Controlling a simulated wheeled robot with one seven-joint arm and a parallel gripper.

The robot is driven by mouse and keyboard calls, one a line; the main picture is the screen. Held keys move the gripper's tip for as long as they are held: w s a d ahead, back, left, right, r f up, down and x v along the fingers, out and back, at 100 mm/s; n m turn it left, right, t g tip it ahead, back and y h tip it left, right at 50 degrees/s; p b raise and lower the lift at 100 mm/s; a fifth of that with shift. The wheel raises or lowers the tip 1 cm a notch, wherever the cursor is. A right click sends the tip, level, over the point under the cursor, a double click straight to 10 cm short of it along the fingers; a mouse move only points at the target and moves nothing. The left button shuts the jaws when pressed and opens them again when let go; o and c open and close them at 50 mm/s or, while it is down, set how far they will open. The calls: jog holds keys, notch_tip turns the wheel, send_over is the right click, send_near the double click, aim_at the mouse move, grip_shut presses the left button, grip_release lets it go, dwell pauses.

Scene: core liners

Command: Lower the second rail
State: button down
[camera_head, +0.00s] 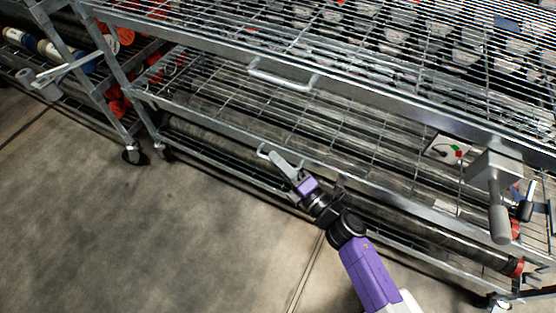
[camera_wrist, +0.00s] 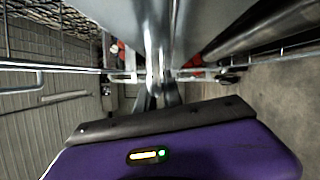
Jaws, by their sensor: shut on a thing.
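The second rail (camera_head: 370,183) is a long grey metal bar along the front of the rack's lower wire shelf. My gripper (camera_head: 273,155) is at this rail, left of its middle, and is shut on the rail's handle (camera_head: 262,149). Only a small bright loop of that handle shows past the fingers. In the wrist view, a shiny metal bar (camera_wrist: 157,35) rises between my fingers (camera_wrist: 160,92); the exact grip is partly hidden. The upper rail (camera_head: 400,101) runs above, with its own loop handle (camera_head: 285,75) free.
Rows of pale round-ended cores (camera_head: 400,35) fill the upper shelf. Long dark tubes (camera_head: 440,235) with red ends lie below the second rail. A grey crank-like handle (camera_head: 498,205) sticks out at right. Another rack (camera_head: 75,45) stands left. The concrete floor (camera_head: 130,240) in front is clear.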

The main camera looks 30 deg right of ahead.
jog(key=shift+f+b, duration=1.45)
jog(key=shift+f, duration=0.8)
jog(key=shift+s, duration=0.1)
jog(key=c, duration=1.5)
grip_release()
jog(key=shift+f, duration=0.1)
jog(key=shift+p+v, duration=0.65)
jog(key=shift+v, duration=3.2)
jog(key=shift+s, duration=0.1)
